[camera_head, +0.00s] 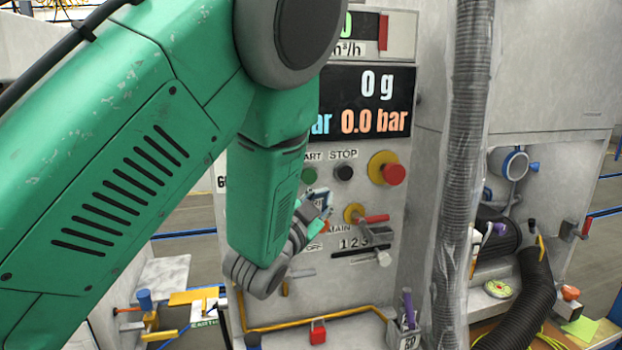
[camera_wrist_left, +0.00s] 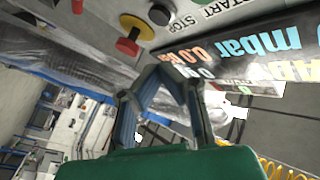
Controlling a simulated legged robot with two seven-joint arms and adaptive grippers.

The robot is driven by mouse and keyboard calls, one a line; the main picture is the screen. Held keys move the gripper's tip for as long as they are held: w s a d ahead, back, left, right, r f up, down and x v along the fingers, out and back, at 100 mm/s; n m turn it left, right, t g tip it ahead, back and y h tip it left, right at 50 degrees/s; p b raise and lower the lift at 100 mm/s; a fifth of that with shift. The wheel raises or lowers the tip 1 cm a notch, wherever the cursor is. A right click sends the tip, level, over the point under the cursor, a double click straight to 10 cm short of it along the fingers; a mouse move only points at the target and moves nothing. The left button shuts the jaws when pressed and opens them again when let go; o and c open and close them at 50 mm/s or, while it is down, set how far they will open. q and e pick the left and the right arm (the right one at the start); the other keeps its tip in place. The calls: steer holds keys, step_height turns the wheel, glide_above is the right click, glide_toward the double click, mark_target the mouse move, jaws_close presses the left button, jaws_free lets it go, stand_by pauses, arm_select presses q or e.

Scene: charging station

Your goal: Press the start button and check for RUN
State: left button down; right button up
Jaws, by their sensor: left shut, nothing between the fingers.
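The green start button (camera_head: 309,176) shows just right of my left arm in the head view, under a label partly covered by the arm. The black stop button (camera_head: 343,172) is beside it and also shows in the left wrist view (camera_wrist_left: 160,13). My left gripper (camera_head: 322,203) is shut and empty, just below the start button in the picture; I cannot tell its distance from the panel. Its fingers also show in the left wrist view (camera_wrist_left: 168,76). The display (camera_head: 368,100) reads "0 g" and "0.0 bar"; its left part is hidden by my arm. My right gripper is not in view.
A red emergency button (camera_head: 395,174) on a yellow base sits right of stop. A grey corrugated hose (camera_head: 463,150) runs down the right side. A red padlock (camera_head: 317,332) hangs low.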

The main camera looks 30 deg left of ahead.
mark_target(317, 175)
arm_select(q)
steer(key=shift+w+a, duration=1.4)
steer(key=shift+a, duration=0.25)
steer(key=shift+w+a, duration=1.35)
steer(key=shift+a, duration=0.25)
steer(key=shift+d, duration=0.2)
steer(key=shift+w+a, duration=0.1)
steer(key=shift+a, duration=0.1)
steer(key=shift+w+a, duration=0.15)
steer(key=shift+w+a+r, duration=0.1)
steer(key=shift+w+a, duration=0.15)
steer(key=shift+a, duration=0.1)
steer(key=shift+d, duration=0.1)
steer(key=shift+s+d, duration=0.55)
steer(key=shift+d, duration=0.1)
